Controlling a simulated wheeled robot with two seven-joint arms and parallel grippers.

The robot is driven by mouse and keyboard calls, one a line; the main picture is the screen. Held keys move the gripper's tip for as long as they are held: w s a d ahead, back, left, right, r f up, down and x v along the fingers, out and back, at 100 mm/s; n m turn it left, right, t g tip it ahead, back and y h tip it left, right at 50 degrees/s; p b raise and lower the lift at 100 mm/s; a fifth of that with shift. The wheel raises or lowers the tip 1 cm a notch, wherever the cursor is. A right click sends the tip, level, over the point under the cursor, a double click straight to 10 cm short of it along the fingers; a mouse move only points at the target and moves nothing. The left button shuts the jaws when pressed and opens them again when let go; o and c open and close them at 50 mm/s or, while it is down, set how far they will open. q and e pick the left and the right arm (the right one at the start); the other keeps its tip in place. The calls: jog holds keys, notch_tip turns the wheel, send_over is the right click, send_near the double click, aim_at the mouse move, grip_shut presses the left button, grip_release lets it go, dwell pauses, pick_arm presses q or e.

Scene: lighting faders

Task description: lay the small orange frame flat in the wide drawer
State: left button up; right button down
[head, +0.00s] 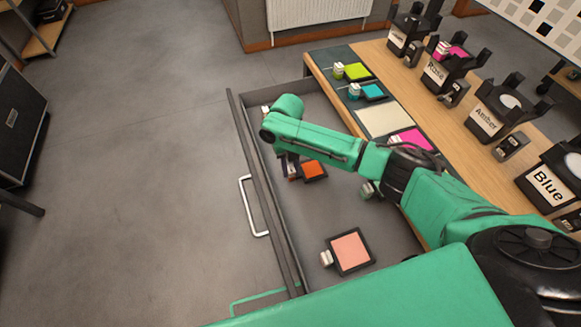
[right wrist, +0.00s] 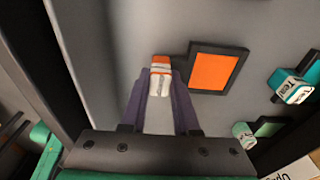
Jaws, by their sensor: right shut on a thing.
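The small orange frame (head: 314,170) has a dark rim and an orange middle. It is inside the open wide drawer (head: 284,243), looking level with the drawer floor; I cannot tell whether it touches it. In the right wrist view the orange frame (right wrist: 215,72) has a white and orange tab (right wrist: 160,78) on its left side. My right gripper (head: 292,172) reaches down into the drawer, and in the right wrist view its fingers (right wrist: 160,88) are shut on that tab. My arm hides part of the drawer. My left gripper is out of view.
A pink frame (head: 351,252) lies in the drawer's near part. A green frame (right wrist: 268,127) is partly hidden. Lime (head: 357,71), teal (head: 373,91) and magenta (head: 411,141) frames lie on the worktop, with labelled black holders (head: 487,122) behind. Drawer floor between orange and pink is clear.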

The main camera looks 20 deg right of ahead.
jog(key=shift+f, duration=0.2)
jog(key=c, duration=0.6)
grip_release()
jog(key=shift+r, duration=0.1)
jog(key=r+p, duration=0.3)
jog(key=r, duration=0.4)
jog(key=w+r+p, duration=0.1)
jog(key=r+p, duration=0.2)
jog(key=r, duration=0.4)
jog(key=r+p, duration=0.3)
jog(key=r, duration=0.4)
jog(key=shift+w+r, duration=0.2)
jog(key=shift+w, duration=0.15)
